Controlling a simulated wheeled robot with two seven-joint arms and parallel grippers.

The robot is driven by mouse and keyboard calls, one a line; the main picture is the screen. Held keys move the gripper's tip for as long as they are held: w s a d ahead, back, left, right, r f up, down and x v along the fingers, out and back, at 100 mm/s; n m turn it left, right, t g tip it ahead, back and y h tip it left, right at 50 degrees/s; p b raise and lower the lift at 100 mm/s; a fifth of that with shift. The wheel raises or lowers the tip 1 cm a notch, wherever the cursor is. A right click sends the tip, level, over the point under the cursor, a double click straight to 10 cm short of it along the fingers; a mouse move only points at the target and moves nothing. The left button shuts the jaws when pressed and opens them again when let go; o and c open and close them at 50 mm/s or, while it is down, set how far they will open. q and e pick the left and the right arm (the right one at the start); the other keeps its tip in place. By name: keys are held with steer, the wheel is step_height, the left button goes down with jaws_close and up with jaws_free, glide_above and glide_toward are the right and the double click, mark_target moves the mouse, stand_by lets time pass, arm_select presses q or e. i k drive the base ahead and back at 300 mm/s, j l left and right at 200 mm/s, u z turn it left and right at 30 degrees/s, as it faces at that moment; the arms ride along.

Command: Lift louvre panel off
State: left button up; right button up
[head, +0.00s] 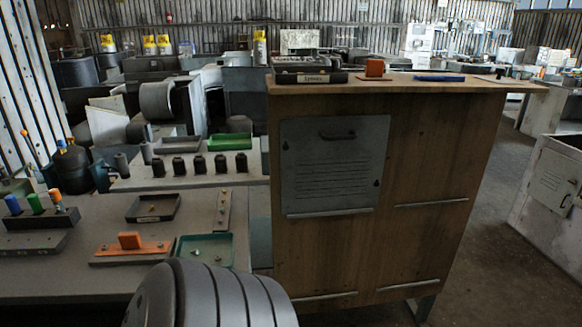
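The louvre panel (334,172) is a grey metal plate on the upper left of the front of a wooden cabinet (440,160). It has a dark handle (337,135) near its top, several rows of slits, and dark keyhole-like marks near its sides. Its lower edge is just above a thin metal ledge (330,213); I cannot tell whether they touch. Neither of my grippers is in view.
On the cabinet top are a dark labelled tray (310,77), an orange block (375,68) and a blue item (439,78). Bare ledges (431,204) are on the front. Left is a bench with trays (205,250) and parts. The floor (500,240) right is clear.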

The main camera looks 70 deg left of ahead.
mark_target(330, 162)
steer(key=u, duration=1.8)
